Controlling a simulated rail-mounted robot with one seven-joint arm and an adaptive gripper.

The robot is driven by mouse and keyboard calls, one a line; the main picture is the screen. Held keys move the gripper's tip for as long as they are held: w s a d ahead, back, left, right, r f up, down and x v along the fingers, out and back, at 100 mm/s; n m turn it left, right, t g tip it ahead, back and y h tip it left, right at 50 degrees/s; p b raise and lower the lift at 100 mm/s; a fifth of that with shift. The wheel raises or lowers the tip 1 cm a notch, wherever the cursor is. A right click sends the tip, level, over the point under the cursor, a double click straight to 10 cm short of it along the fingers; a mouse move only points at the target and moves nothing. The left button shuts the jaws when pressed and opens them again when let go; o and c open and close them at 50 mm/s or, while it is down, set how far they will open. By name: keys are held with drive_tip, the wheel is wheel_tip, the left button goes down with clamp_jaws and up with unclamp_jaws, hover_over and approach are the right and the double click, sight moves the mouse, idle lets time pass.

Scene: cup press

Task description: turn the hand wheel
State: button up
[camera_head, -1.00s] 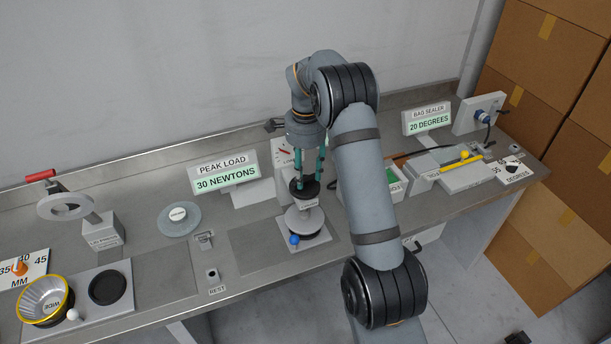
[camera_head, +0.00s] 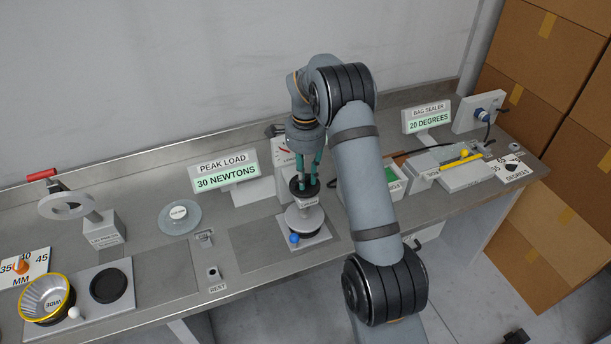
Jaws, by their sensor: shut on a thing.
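The hand wheel (camera_head: 296,191) is a small black disc on top of the press in the middle of the bench. My gripper (camera_head: 308,182), with teal fingers, points straight down and is shut on it from above. The fingers and arm hide part of the wheel's top and far side. Below the wheel are a small white label, a round grey plate (camera_head: 305,220) and a blue ball knob (camera_head: 295,239).
A display (camera_head: 224,174) behind left reads PEAK LOAD 30 NEWTONS. A bin with green contents (camera_head: 391,174) and the bag sealer (camera_head: 465,170) stand right. A lid press (camera_head: 105,228) and a cup with a yellow rim (camera_head: 46,300) are left. Cardboard boxes stack far right.

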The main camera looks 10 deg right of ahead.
clamp_jaws()
drive_tip(key=m+b, duration=0.1)
drive_tip(key=b, duration=0.1)
drive_tip(key=shift+f+b, duration=0.3)
drive_tip(key=shift+f, duration=0.05)
drive_tip(key=shift+r+m+b, duration=0.15)
drive_tip(key=shift+m+b, duration=0.7)
drive_tip(key=shift+m, duration=0.25)
drive_tip(key=shift+a+r+m, duration=0.1)
drive_tip(key=shift+r+m, duration=0.15)
drive_tip(key=shift+m, duration=0.05)
drive_tip(key=o, duration=0.8)
unclamp_jaws()
drive_tip(key=shift+c, duration=0.2)
